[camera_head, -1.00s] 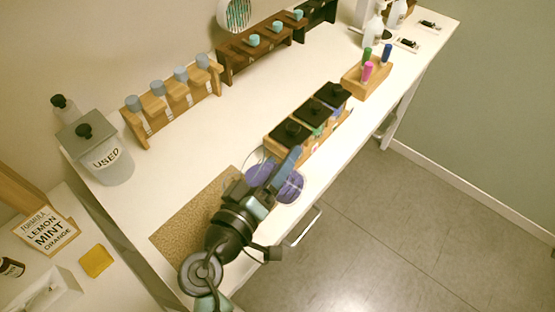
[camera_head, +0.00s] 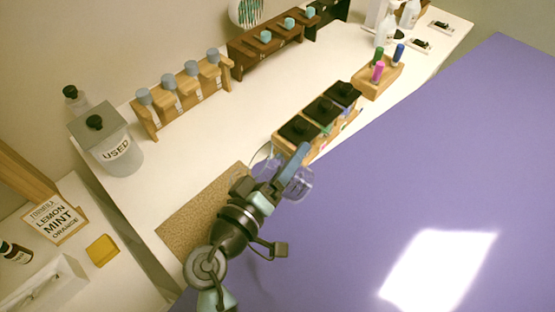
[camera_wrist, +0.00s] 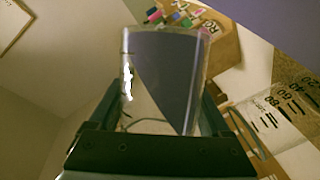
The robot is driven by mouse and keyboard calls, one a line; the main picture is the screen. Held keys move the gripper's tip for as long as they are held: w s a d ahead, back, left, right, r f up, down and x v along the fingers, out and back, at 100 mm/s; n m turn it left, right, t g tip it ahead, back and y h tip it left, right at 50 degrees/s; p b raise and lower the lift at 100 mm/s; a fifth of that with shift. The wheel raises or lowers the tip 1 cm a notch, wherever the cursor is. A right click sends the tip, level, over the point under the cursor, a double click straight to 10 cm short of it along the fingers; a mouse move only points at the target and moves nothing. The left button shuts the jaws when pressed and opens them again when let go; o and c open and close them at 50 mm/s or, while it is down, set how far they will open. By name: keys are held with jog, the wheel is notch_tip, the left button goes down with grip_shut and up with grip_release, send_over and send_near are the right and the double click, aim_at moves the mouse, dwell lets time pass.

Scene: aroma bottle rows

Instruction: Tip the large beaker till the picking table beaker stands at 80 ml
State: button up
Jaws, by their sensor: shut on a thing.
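My gripper (camera_head: 284,168) is shut on a clear beaker at the table's front edge. In the head view clear glass shows on both sides of my gripper, with one beaker (camera_head: 299,184) on the right; I cannot tell which is held. Numbered marks (camera_wrist: 290,97) show at the right of the wrist view, and I can read neither them nor a liquid level. My gripper hides part of the glassware.
A cork mat (camera_head: 200,215), a wooden box with black lids (camera_head: 300,131), bottle racks (camera_head: 185,98) and a USED bin (camera_head: 118,155) stand on the white table. The table's middle is clear.

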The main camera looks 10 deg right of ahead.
jog(key=shift+r, duration=0.15)
dwell(0.7)
dwell(0.6)
jog(key=shift+d+f+m+y+b, duration=0.1)
jog(key=shift+f+m+y+b, duration=0.25)
jog(key=shift+m+b, duration=0.35)
jog(key=shift+m, duration=0.4)
jog(key=shift+s+d+f+m+b, duration=0.1)
jog(key=shift+d+f+m+b, duration=0.15)
jog(key=shift+f+b, duration=0.25)
jog(key=d+f+m+y+b, duration=0.1)
jog(key=s+d+f+m+b, duration=0.1)
jog(key=f+m+b, duration=0.1)
jog(key=shift+f+y, duration=0.2)
jog(key=shift+y, duration=0.15)
jog(key=shift+s+d+f+m, duration=0.1)
jog(key=shift+d+f+m, duration=0.2)
jog(key=shift+m, duration=0.15)
